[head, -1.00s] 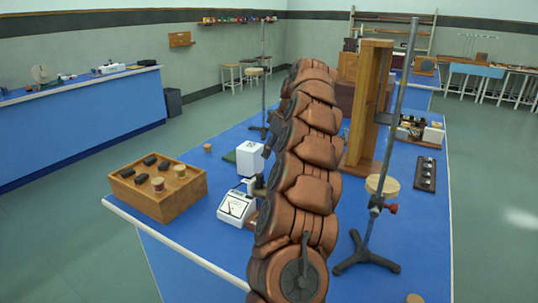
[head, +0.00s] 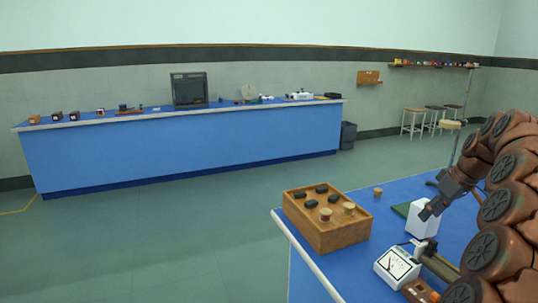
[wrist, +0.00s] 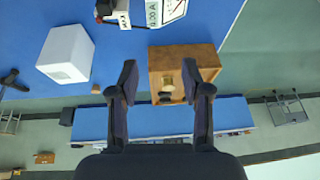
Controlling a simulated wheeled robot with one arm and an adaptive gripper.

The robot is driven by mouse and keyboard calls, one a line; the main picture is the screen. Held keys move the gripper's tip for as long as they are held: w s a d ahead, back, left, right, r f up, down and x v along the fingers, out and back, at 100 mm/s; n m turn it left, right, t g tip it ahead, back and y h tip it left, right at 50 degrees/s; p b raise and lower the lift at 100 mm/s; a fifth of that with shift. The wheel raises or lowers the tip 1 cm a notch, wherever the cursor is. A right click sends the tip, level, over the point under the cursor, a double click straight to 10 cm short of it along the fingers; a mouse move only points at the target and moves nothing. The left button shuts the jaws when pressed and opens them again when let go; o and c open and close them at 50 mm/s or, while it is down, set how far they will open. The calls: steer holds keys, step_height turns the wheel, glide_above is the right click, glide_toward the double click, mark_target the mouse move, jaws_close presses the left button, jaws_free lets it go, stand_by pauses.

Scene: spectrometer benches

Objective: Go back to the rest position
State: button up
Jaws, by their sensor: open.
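My gripper (head: 430,212) shows at the right of the head view, beyond my copper-coloured arm links, near a white block (head: 423,222). In the wrist view my gripper (wrist: 158,82) has its two dark fingers well apart, with nothing held between them. A wooden box (wrist: 180,58) appears beyond the fingertips there, and a white block (wrist: 66,55) lies to the left. In the head view the wooden box (head: 335,238) holds several black pieces and spools. Part of my arm is cut off by the right edge of the head view.
A white meter (head: 396,267) stands on the blue bench (head: 385,212), near my arm. A small cork-like piece (head: 378,192) lies behind the box. A long blue counter (head: 180,150) with several instruments runs along the back wall. Open floor (head: 180,235) lies between the benches.

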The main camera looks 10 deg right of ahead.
steer(key=s+a+r+g+p, duration=0.1)
steer(key=s+a, duration=0.5)
steer(key=a, duration=0.7)
steer(key=s+a+r+g+p, duration=0.15)
steer(key=s+a, duration=0.45)
steer(key=a, duration=0.7)
steer(key=s+a+f+m+g+p, duration=0.1)
steer(key=s+f, duration=0.1)
steer(key=s, duration=0.6)
steer(key=s+a+f+m+g+h+p, duration=0.1)
steer(key=s+a+f, duration=0.1)
steer(key=s, duration=0.7)
steer(key=s+a+f+m+g+h+p, duration=0.1)
steer(key=s+f, duration=0.3)
steer(key=s, duration=0.5)
steer(key=shift+a+f+m, duration=0.15)
steer(key=shift+a+m, duration=0.35)
steer(key=shift+a, duration=0.2)
